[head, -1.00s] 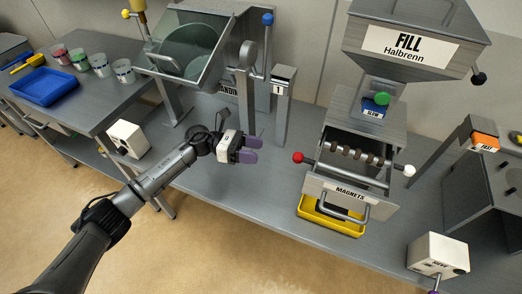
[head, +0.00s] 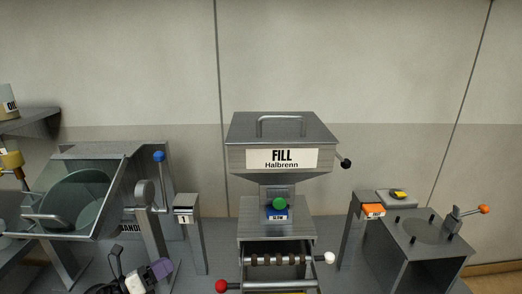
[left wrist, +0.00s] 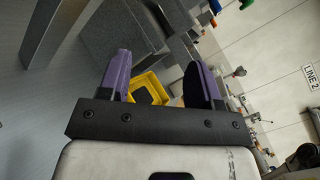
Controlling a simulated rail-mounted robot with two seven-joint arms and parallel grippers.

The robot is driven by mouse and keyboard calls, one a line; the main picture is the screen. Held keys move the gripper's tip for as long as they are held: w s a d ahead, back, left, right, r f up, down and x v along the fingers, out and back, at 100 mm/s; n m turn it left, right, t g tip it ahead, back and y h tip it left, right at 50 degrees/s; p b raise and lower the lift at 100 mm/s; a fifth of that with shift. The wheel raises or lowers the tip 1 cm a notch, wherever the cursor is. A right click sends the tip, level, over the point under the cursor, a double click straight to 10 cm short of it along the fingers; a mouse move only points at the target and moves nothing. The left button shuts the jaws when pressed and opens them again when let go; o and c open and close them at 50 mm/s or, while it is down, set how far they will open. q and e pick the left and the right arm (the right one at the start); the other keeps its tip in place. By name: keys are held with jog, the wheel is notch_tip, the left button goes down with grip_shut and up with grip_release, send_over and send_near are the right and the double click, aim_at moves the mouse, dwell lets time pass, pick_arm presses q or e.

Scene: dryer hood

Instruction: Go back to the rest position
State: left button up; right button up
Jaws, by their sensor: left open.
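My left gripper (head: 150,276) shows at the bottom edge of the head view, left of the middle, below the post marked 1. In the left wrist view its two purple fingers (left wrist: 160,82) stand apart with nothing between them, so it is open and empty. The yellow tray (left wrist: 148,88) shows beyond the fingers, at a distance. My right gripper is not in these views.
The FILL hopper (head: 280,158) stands in the middle, with a red-knobbed magnet drawer (head: 280,286) below. The glass-fronted hood (head: 80,195) with a blue-knobbed lever (head: 159,172) is at the left. A grey box machine (head: 420,245) stands at the right.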

pick_arm(q)
jog(key=w+a+r+n+t+y, duration=0.1)
jog(key=a+r+n+t+y, duration=0.3)
jog(key=n+y, duration=0.6)
jog(key=w+a+r+n+t+y, duration=0.1)
jog(key=a+r+n+t+y, duration=0.35)
jog(key=n, duration=0.85)
jog(key=s+d+f+n+g+p, duration=0.1)
jog(key=s+d+f+n+g, duration=0.4)
jog(key=s+f, duration=0.7)
jog(key=s+d+f+n+g, duration=0.35)
jog(key=s+f+g, duration=0.3)
jog(key=s, duration=1.25)
jog(key=s+d+f+n+g+p, duration=0.1)
jog(key=s+d+f+n+g, duration=0.4)
jog(key=s+f, duration=0.7)
notch_tip(320, 180, up, 42)
jog(key=s+g+p, duration=0.1)
jog(key=s+p, duration=0.1)
jog(key=p, duration=3.5)
jog(key=shift+s+d+f+m, duration=0.15)
jog(key=shift+s+d+m, duration=0.1)
jog(key=shift+m, duration=0.2)
jog(key=shift+h, duration=0.25)
